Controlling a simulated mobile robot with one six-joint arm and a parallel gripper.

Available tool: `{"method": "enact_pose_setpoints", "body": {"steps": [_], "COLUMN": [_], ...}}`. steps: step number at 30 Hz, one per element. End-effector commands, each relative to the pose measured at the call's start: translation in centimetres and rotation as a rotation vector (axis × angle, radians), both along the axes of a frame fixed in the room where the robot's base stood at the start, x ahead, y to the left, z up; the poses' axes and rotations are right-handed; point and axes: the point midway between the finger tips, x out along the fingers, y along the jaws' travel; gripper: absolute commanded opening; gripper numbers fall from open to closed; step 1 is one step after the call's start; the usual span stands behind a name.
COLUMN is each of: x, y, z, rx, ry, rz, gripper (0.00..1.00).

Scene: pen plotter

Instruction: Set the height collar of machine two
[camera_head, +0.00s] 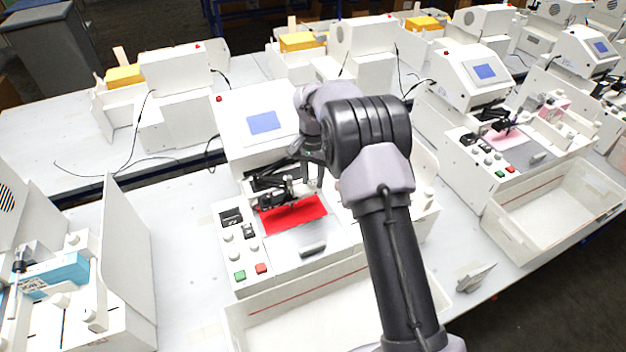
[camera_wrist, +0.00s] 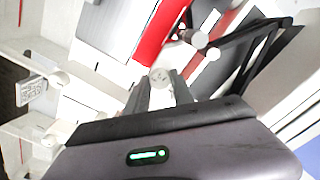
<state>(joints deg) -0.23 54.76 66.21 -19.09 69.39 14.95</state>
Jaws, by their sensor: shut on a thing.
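The plotter in the centre, with a blue screen (camera_head: 264,122) and a red sheet (camera_head: 293,214) on its bed, has my arm reaching over it. My gripper (camera_head: 313,181) is low at the black pen carriage (camera_head: 270,192), just above the red sheet's far edge. In the wrist view, my gripper (camera_wrist: 160,88) is shut on a small pale round part, seemingly the height collar (camera_wrist: 159,76), held between the fingertips. The red sheet also shows in the wrist view (camera_wrist: 160,32), close beside the fingers. My arm hides the right part of this machine.
A green button (camera_head: 240,275), a red button (camera_head: 261,268) and knobs sit on the machine's front left. A white open bin (camera_head: 262,322) stands in front. A similar plotter with a pink sheet (camera_head: 505,139) stands to the right. Black linkage bars (camera_wrist: 250,45) run close to my fingers.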

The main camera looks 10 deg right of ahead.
Motion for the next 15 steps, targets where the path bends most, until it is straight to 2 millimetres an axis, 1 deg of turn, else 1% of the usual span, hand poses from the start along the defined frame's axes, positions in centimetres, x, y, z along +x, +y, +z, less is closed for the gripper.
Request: {"method": "enact_pose_setpoints", "body": {"steps": [6, 15], "x": [0.07, 0.06], "y": [-0.01, -0.02], "z": [0.01, 0.07], "rx": [0.000, 0.000], "ry": [-0.002, -0.002], "rz": [-0.091, -0.142], "gripper": [0.00, 0.00]}}
